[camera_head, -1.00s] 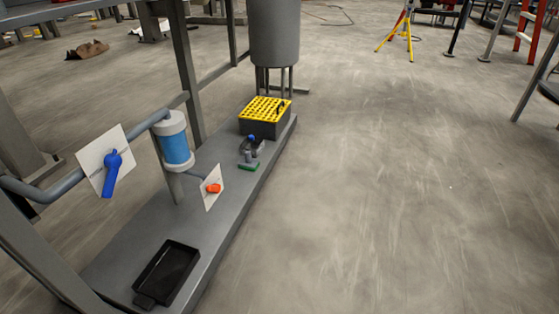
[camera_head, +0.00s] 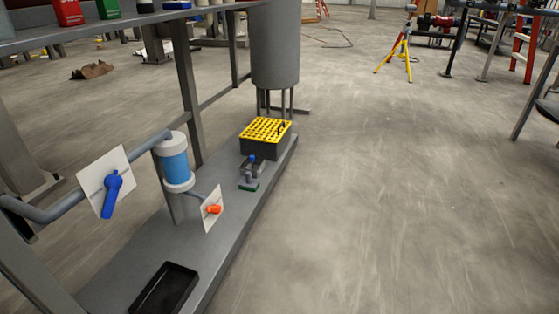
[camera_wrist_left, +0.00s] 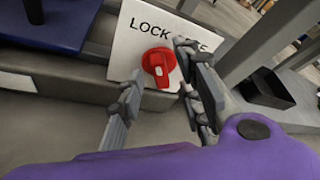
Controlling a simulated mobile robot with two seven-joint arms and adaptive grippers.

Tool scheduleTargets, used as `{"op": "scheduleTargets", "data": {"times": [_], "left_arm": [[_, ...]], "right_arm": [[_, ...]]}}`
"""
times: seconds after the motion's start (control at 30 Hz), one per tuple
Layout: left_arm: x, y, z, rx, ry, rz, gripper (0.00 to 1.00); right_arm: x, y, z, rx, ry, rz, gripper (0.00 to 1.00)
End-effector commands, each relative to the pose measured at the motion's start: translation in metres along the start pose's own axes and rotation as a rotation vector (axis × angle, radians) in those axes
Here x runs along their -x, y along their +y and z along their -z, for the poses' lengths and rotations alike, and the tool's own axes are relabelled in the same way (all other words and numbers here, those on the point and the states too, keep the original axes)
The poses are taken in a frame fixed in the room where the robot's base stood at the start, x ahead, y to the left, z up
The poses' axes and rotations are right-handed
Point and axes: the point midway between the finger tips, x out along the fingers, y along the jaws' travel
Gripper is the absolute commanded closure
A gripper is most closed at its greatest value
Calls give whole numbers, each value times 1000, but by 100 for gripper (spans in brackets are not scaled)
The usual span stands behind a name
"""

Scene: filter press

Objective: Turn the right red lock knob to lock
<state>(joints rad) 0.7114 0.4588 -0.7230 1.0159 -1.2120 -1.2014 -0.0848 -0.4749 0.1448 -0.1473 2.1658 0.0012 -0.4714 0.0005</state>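A red lock knob (camera_wrist_left: 158,66) sits on a white plate (camera_wrist_left: 131,48) in the left wrist view. "LOCK" is printed above it, and a second word to the right is partly hidden by a finger. My left gripper (camera_wrist_left: 160,62) is open, with its fingers on either side of the knob in the picture; I cannot tell whether they touch it. The red lock knob cannot be made out in the head view, and neither gripper shows there. My right gripper is in no view.
The head view shows a blue handle (camera_head: 112,194) and an orange knob (camera_head: 214,209) on white plates, a blue filter (camera_head: 174,165), a yellow-topped box (camera_head: 265,142) and a black tray (camera_head: 165,290) on a grey base.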

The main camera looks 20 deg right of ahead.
Motion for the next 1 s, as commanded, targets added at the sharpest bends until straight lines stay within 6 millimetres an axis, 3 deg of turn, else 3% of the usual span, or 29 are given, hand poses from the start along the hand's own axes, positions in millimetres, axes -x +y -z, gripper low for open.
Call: {"op": "scheduleTargets", "data": {"times": [0.2, 0.4, 1.0], "left_arm": [[39, 1, 0, 1, 3, -3, 67], [61, 0, 0, 0, 1, -1, 67], [64, 0, 0, 0, 0, -1, 67]], "right_arm": [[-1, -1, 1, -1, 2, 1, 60], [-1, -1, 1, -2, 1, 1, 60], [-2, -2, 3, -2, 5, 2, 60]]}}
